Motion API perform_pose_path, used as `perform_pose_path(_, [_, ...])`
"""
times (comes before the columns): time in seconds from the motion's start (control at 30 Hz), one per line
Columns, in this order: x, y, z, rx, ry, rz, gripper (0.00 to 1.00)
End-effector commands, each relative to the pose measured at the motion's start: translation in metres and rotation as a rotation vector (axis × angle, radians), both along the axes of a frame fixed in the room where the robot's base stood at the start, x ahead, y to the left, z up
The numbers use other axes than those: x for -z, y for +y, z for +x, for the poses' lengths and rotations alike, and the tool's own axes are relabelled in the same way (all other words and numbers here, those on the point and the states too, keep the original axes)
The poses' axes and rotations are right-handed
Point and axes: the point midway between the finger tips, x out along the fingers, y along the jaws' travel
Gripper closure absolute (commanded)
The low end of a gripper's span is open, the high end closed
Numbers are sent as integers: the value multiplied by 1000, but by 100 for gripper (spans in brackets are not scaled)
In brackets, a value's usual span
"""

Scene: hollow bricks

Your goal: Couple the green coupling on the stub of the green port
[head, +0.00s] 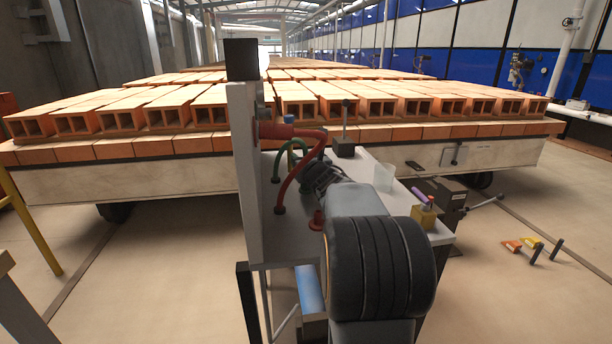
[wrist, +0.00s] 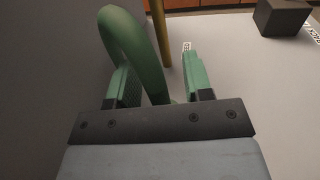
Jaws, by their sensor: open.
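A green hose (head: 292,148) arcs above the bench beside the upright panel in the head view. In the wrist view the green hose (wrist: 135,38) loops down between the two green fingers of my gripper (wrist: 162,80). The fingers stand apart, with a gap between the hose and the right finger. In the head view my dark gripper (head: 318,178) is low over the bench, right of the hoses, partly hidden by my arm. I cannot make out the green coupling or the green port's stub in either view.
A red hose (head: 306,158) runs from a red fitting (head: 277,131) on the upright panel (head: 244,170) to the bench, close to my gripper. A black block with a lever (head: 344,148), a clear cup (head: 384,177) and a yellow holder (head: 423,216) stand right. Bricks lie behind.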

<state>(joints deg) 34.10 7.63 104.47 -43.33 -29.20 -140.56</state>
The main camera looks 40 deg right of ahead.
Motion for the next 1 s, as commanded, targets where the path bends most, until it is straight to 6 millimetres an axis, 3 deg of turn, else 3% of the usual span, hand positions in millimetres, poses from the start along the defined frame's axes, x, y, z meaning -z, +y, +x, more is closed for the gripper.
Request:
perform_pose_path(0.07, [0, 0, 0, 0, 0, 0, 54])
perform_pose_path(0.57, [0, 0, -1, 0, 0, 1, 100])
perform_pose_path(1.0, [-4, 0, 0, 0, -1, 1, 100])
